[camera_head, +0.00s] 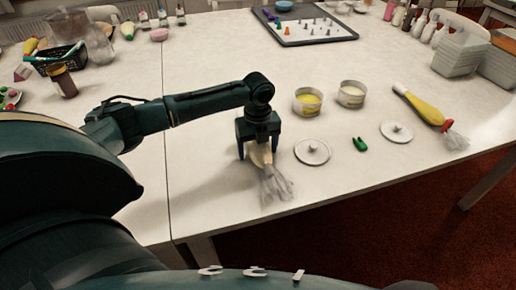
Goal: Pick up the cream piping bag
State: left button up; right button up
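The cream piping bag (262,158) lies on the white table near its front edge, with its crumpled clear end (277,187) toward me. My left gripper (259,153) is above the bag, pointing down, with its two fingers apart on either side of it. The gripper's palm hides the far part of the bag. The fingers look open, and I cannot tell whether they touch the bag. My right gripper is not in view.
A yellow piping bag (421,106) lies at the right. Two tubs (308,106) (351,99), two white lids (312,156) (396,134) and a small green item (360,145) are right of the gripper. A dark tray (335,34) with nozzles is at the back. A black basket (60,67) stands left.

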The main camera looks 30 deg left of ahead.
pick_arm(q)
jog(key=c, duration=0.6)
notch_tip(320, 180, up, 10)
jog(key=shift+r+p, duration=0.1)
jog(key=shift+p, duration=0.3)
jog(key=shift+o, duration=0.7)
jog(key=shift+c, duration=0.8)
